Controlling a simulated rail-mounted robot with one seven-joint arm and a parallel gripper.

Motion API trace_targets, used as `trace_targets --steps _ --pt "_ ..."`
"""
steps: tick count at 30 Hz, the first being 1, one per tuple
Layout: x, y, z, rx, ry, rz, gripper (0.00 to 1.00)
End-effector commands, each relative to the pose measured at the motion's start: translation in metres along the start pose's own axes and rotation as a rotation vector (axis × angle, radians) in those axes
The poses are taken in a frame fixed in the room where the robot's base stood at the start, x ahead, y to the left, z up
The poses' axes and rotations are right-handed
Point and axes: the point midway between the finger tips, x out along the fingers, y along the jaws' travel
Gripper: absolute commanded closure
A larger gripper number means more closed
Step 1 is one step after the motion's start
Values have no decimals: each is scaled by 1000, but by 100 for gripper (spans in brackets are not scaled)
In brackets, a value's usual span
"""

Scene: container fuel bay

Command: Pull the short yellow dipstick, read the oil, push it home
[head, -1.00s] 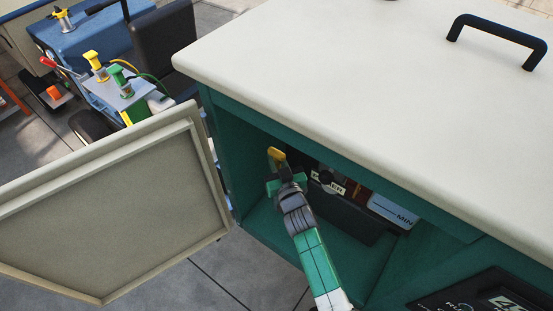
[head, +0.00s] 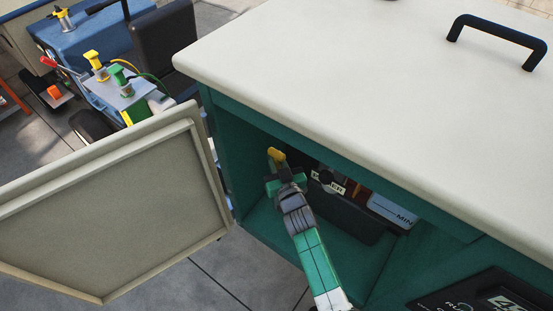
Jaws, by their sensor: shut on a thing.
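A yellow dipstick handle (head: 277,154) shows at the tip of my gripper (head: 279,175), just inside the open side of the green cabinet (head: 225,150). My gripper is shut on it. The dipstick's rod and any oil mark on it are hidden from this view. Behind and to the right, inside the cabinet, is a dark block (head: 345,212) with a partly covered white label. A pale panel marked MIN (head: 393,211) sits further right.
The open beige door (head: 110,215) stands to the left of my arm. The cabinet's cream top (head: 350,80) overhangs the opening, with a black handle (head: 497,37) on it. A blue cart (head: 105,55) with yellow and green nozzles stands at the upper left.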

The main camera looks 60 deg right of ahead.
Motion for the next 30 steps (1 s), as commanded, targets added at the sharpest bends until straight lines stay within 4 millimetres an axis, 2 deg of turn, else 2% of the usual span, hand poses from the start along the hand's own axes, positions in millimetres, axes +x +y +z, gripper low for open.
trace_targets --steps 9,23,30 --pt "0 0 0 0 0 0 100" --pt "0 1 16 0 0 1 100" --pt "0 1 16 0 0 1 100"
